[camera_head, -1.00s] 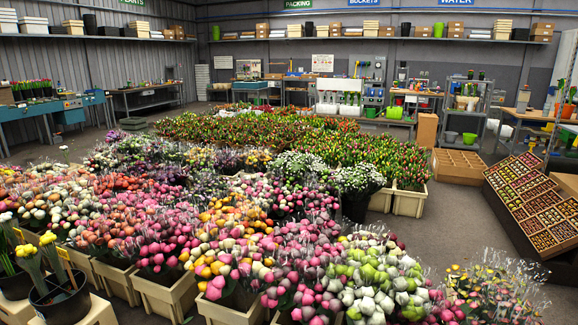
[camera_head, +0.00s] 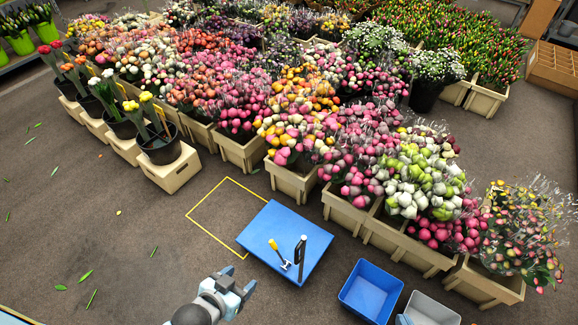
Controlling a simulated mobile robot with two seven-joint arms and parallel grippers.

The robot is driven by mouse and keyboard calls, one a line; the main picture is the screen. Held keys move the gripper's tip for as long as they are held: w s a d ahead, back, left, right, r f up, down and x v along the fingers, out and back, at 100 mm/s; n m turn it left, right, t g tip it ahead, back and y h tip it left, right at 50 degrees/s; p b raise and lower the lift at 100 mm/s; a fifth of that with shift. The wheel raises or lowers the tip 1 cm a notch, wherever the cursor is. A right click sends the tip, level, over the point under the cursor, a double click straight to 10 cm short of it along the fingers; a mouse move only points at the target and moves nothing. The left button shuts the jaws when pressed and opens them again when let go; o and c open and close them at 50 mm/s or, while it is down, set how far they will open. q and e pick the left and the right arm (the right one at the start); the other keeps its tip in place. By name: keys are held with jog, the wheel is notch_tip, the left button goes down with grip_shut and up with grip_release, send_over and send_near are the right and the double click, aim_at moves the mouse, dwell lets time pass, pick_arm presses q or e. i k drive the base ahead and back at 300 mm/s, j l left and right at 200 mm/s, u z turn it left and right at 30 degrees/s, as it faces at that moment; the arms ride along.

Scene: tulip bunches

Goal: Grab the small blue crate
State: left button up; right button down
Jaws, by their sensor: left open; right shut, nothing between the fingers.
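The small blue crate (camera_head: 344,297) stands on the floor at the lower right of the head view. It is open at the top and looks empty. My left gripper (camera_head: 240,279) is open and empty at the bottom, left of the crate and near the blue platform. A small light-blue tip of my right gripper (camera_head: 405,319) shows at the bottom edge, just right of the crate. It is shut with nothing seen in it, and most of it is out of frame.
A blue platform (camera_head: 270,225) with a dark post and a yellow-handled tool lies left of the crate, beside a yellow floor outline (camera_head: 207,198). A grey crate (camera_head: 432,310) stands right of it. Planters of tulip bunches (camera_head: 400,240) line the back. Floor at left is mostly clear.

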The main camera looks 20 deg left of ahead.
aim_at(371, 294)
jog(key=k+z, duration=0.2)
jog(key=z, duration=0.15)
jog(key=k+z, duration=0.15)
jog(key=z, duration=0.15)
